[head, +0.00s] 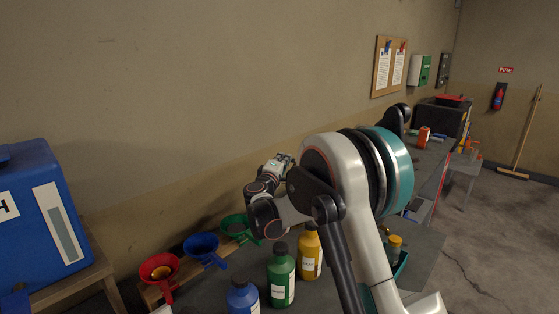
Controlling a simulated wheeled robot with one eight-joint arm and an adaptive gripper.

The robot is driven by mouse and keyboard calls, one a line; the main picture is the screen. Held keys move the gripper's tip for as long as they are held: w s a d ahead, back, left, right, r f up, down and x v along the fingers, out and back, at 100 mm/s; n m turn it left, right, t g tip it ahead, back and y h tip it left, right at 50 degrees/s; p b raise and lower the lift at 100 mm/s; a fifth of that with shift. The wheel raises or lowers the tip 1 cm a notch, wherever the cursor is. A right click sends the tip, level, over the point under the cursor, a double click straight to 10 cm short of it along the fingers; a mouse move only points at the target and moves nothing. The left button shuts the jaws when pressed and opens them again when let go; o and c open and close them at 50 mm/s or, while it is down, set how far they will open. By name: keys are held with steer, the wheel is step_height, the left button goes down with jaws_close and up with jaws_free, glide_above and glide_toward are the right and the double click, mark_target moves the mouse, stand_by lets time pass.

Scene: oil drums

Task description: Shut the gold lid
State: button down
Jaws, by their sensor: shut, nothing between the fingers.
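I cannot pick out a gold lid for certain in the head view. A yellow-gold bottle (309,252) with a dark cap stands upright on the bench, and a small yellow-capped bottle (393,247) stands farther right, partly behind my arm. My gripper (283,160) shows small beyond the bent wrist, left of my elbow and above the bench's back edge. It looks shut and empty, though its fingertips are hard to make out. My large elbow and upper arm hide much of the middle of the bench.
Red (159,270), blue (203,248) and green (238,226) funnels sit along the wall. Green (281,277) and blue (242,297) bottles stand in front. A large blue container (42,220) is at left. A dark box (440,118) stands at the far end.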

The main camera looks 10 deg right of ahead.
steer(key=shift+s+d+f, duration=0.15)
steer(key=shift+s+d, duration=0.35)
steer(key=shift+s, duration=0.15)
steer(key=shift+s+d+f, duration=0.15)
steer(key=shift+s+d, duration=0.3)
steer(key=shift+s, duration=0.2)
steer(key=shift+s+d, duration=0.1)
